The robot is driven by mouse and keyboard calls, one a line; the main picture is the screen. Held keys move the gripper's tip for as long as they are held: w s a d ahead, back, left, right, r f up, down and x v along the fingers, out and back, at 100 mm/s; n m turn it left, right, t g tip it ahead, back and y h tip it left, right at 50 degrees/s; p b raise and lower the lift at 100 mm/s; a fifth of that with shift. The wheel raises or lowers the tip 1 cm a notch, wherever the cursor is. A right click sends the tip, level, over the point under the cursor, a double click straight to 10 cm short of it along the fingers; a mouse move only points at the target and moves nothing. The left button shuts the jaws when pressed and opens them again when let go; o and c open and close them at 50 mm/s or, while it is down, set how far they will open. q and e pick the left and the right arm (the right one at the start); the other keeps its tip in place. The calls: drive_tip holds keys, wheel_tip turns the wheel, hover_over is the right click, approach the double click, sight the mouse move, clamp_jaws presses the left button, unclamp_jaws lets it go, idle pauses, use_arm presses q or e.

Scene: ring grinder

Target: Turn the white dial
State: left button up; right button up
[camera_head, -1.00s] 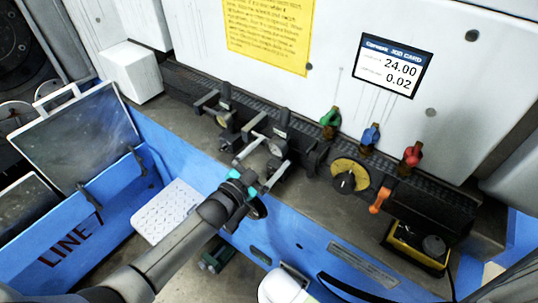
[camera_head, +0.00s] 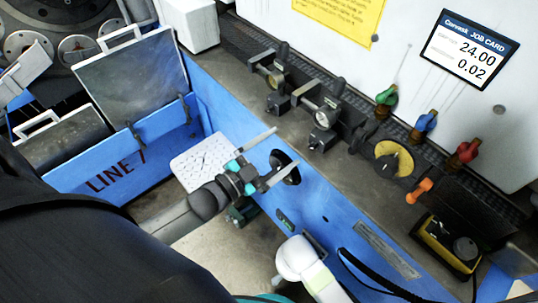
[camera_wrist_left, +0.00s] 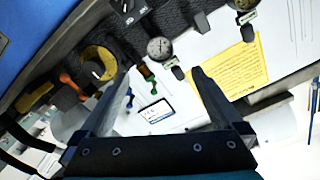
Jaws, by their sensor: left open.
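My left gripper (camera_head: 286,146) is open and empty over the front edge of the grinder bench. One finger overlaps a black handwheel (camera_head: 287,172) on the blue front. A yellow dial with a black knob (camera_head: 393,159) is further right.
Green, blue and red valves (camera_head: 425,124) and an orange lever (camera_head: 419,190) line the bench at right. A yellow-black box (camera_head: 446,246) is at the lower right. A job card (camera_head: 469,48) and a yellow sheet (camera_head: 345,18) are on the back panel.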

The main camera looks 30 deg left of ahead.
use_arm(q)
drive_tip(key=shift+v, duration=1.4)
drive_tip(key=s+a+f+n+g+y+b, duration=0.1)
drive_tip(key=s+f+n+g+y+b, duration=0.15)
drive_tip(key=f, duration=0.85)
drive_tip(key=s+a+f+n+g+y+b, duration=0.15)
drive_tip(key=s+f, duration=0.25)
drive_tip(key=f, duration=0.6)
drive_tip(key=s+a+f+n+g+y+b, duration=0.1)
drive_tip(key=s+a+f+g+y+b, duration=0.2)
drive_tip(key=f, duration=0.8)
drive_tip(key=s+d+f+n+g+b, duration=0.1)
drive_tip(key=s+f+g+b, duration=0.1)
drive_tip(key=s+f, duration=0.4)
drive_tip(key=s+d+f+n+g+b, duration=0.1)
drive_tip(key=s+d+f+g+b, duration=0.1)
drive_tip(key=s+f, duration=0.4)
drive_tip(key=s+d+f+g+b, duration=0.1)
drive_tip(key=s+f+g, duration=0.3)
drive_tip(key=s, duration=0.7)
wheel_tip(320, 180, down, 2)
drive_tip(key=shift+d+f+n+g+b, duration=0.2)
drive_tip(key=shift+d+n+g+b, duration=0.15)
drive_tip(key=shift+b, duration=0.2)
